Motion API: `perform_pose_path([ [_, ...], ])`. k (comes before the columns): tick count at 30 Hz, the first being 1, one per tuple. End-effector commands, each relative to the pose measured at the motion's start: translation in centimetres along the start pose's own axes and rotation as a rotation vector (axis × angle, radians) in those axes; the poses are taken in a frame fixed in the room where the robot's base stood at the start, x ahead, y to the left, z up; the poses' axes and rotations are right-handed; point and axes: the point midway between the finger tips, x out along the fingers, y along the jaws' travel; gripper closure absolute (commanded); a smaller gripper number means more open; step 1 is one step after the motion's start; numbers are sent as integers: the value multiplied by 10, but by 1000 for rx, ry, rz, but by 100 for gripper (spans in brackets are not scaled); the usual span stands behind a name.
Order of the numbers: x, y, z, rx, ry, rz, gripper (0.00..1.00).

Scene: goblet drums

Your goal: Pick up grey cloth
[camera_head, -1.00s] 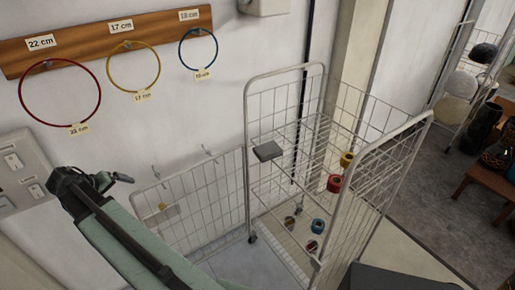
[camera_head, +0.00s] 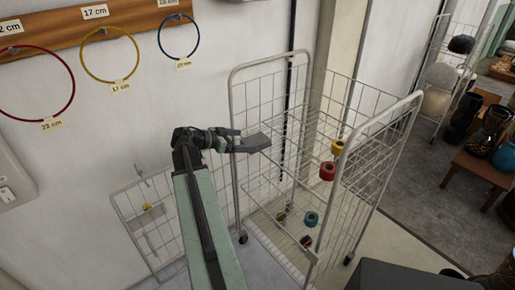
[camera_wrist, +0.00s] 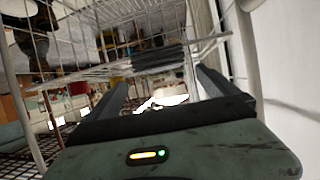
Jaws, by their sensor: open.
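The grey cloth (camera_head: 254,142) is a small flat folded piece at the left side of the wire cage trolley, on its upper shelf level. My gripper (camera_head: 236,141) points right, with its fingertips close to the cloth's left edge in the head view. Whether they touch it cannot be told. In the wrist view my gripper (camera_wrist: 160,78) is open, its two dark fingers apart with nothing clearly held between them. A grey flat layer, likely the cloth (camera_wrist: 182,52), shows ahead of and slightly above the fingertips.
The wire trolley (camera_head: 405,105) has tall mesh sides close to my gripper. Yellow, red and blue rolls (camera_head: 327,172) sit on its shelves. A loose wire panel (camera_head: 150,225) leans on the wall. Hoops (camera_head: 178,37) hang above. Goblet drums (camera_head: 463,117) stand at the far right.

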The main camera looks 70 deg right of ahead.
Motion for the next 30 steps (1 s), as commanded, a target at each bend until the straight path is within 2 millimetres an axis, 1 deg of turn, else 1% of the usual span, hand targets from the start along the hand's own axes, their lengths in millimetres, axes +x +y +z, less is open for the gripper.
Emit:
perform_pose_path([
  [2, -1, -1, 1, -1, 0, -4, 2],
  [8, 18, -4, 5, -5, -1, -10, 2],
  [13, 22, -5, 4, -7, -2, -14, 2],
  [16, 36, -5, 6, -8, -2, -13, 2],
  [21, 66, -6, 6, -7, -2, -13, 2],
  [23, 69, -6, 5, -8, -2, -15, 2],
  [28, 68, -6, 4, -9, -2, -16, 2],
  [29, 68, -6, 4, -9, -2, -17, 7],
  [30, 68, -6, 4, -9, -2, -17, 19],
])
